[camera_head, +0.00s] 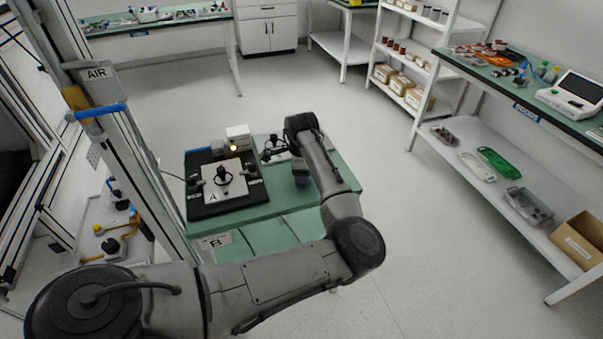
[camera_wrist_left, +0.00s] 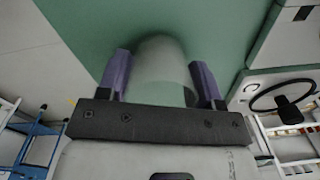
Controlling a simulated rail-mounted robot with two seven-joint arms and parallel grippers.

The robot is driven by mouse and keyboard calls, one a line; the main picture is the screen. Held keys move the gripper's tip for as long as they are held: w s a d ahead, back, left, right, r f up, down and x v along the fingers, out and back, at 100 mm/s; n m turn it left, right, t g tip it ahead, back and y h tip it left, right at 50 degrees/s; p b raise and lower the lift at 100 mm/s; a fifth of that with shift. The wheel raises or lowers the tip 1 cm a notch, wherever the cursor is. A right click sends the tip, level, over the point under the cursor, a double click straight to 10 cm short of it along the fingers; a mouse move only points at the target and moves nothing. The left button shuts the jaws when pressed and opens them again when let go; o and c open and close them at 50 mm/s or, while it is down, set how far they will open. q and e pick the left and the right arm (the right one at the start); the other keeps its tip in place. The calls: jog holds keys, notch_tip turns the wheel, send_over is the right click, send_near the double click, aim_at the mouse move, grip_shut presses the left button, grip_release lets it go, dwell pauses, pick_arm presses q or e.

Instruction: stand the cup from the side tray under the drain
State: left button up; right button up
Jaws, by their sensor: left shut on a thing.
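My left gripper (camera_wrist_left: 162,75) has its purple fingers closed on the sides of a pale translucent cup (camera_wrist_left: 165,70) in the left wrist view. The green table top (camera_wrist_left: 85,25) lies behind the cup; I cannot tell whether the cup touches it. In the head view my left gripper (camera_head: 302,181) is over the right part of the green table, pointing down. The cup is hidden there. I cannot make out the drain clearly. My right gripper is not in view.
A black mat (camera_head: 205,211) with a white plate marked A (camera_head: 238,188) and a black ring-shaped part fills the table's left side. A small white box (camera_head: 238,131) with a lit lamp stands behind it. A frame post (camera_head: 150,170) rises at the left. Floor to the right is clear.

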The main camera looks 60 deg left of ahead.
pick_arm(q)
jog(key=o, duration=0.5)
jog(key=shift+f, duration=0.2)
jog(key=o, duration=0.4)
